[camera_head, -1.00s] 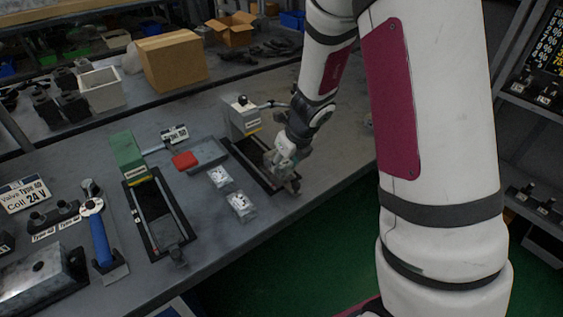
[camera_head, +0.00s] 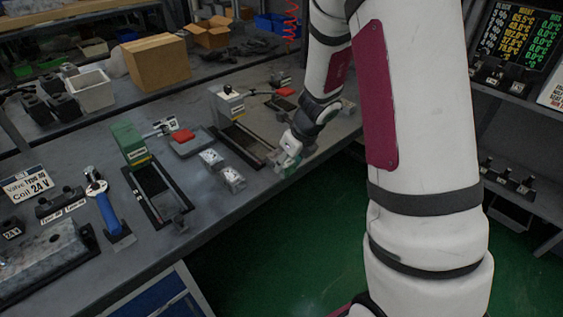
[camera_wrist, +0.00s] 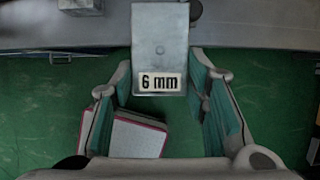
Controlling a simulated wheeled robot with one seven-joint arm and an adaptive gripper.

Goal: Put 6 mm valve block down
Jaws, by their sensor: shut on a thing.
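The 6 mm valve block (camera_wrist: 160,45) is a grey metal block with a white "6 mm" label. In the wrist view it stands between the fingers of my gripper (camera_wrist: 160,72), which is shut on it. Its far end overlaps the grey bench edge, and green floor lies below the fingers. In the head view my gripper (camera_head: 287,160) is at the bench's front edge, by the near end of the right clamp fixture. I cannot make out the block clearly there.
The bench (camera_head: 215,213) carries a right fixture with a grey head (camera_head: 228,105) and a left fixture with a green head (camera_head: 128,139). A blue-handled tool (camera_head: 108,213) lies left.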

